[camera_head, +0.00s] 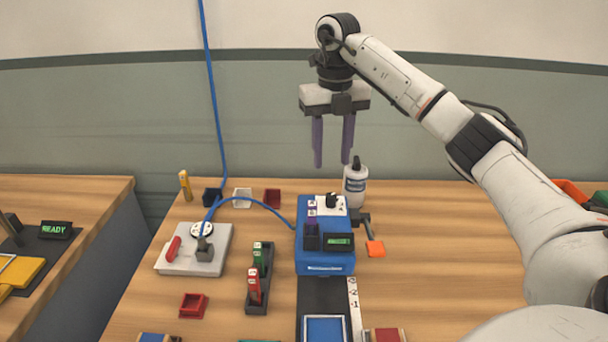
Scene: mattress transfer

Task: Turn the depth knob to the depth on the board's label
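The blue machine (325,262) stands on the table in the middle of the picture. A black knob (331,200) sits on a white plate on its top, at the back. The knob's setting is too small to read. A small green display (340,241) is on the machine's front part; its text is not legible. My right gripper (332,163) is open and empty, purple fingers down, above and behind the knob. My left gripper is not in view.
A white bottle (355,187) stands behind the machine, close to my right gripper. An orange-ended lever (375,248) sticks out at the machine's right. A grey switch box (195,250) and a rack of red and green tools (259,278) stand left. The table right of the lever is clear.

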